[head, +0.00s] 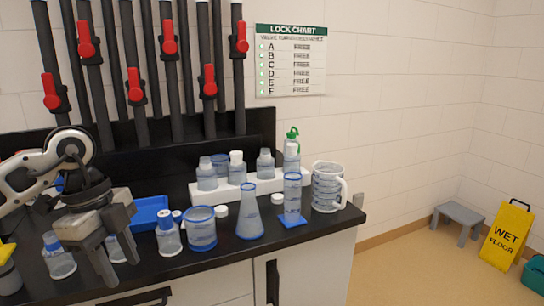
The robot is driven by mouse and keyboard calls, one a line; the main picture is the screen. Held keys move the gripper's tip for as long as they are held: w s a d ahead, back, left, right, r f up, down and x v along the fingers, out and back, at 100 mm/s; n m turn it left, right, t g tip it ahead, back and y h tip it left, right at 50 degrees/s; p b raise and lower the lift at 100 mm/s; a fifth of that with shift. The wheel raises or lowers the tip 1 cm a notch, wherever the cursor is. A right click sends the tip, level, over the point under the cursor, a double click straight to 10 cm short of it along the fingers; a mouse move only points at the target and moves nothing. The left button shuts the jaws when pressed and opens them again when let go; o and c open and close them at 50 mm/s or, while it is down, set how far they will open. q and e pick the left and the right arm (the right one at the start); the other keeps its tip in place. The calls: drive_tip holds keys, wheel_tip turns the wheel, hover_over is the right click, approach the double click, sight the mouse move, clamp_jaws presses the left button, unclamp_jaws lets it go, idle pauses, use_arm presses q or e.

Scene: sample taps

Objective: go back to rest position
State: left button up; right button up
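My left gripper (121,272) hangs over the left part of the black bench (225,275), pointing down. Its two grey fingers are apart, with a gap between them. A clear bottle (115,248) shows partly behind the fingers; I see no sign that it is gripped. My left arm comes in from the left edge, above the bench. My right gripper is not in view.
Near the gripper stand a conical bottle (58,258), a small bottle (168,235), a beaker (201,230) and a flask (249,215). A cylinder (292,195) and jug (328,188) stand right. Pipes with red valve handles (208,80) rise behind. Floor at right holds a wet-floor sign (507,233).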

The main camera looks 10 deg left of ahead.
use_arm(q)
drive_tip(key=s+d+m+t+h, duration=0.3)
drive_tip(key=d+h, duration=1.5)
drive_tip(key=d, duration=0.8)
drive_tip(key=w+a+f+n+t+y, duration=0.3)
drive_tip(key=a+f+n+t+y, duration=0.3)
drive_tip(key=f+n+t+y, duration=0.65)
drive_tip(key=s+a+f+n+g+y, duration=0.2)
drive_tip(key=s+f+n, duration=0.1)
drive_tip(key=s+f, duration=0.3)
drive_tip(key=s+a+f+n+g+y, duration=0.2)
drive_tip(key=s+f, duration=0.3)
drive_tip(key=f, duration=0.4)
drive_tip(key=shift+s+f+n+g, duration=0.35)
drive_tip(key=shift+s+n+g, duration=0.1)
drive_tip(key=shift+n, duration=0.4)
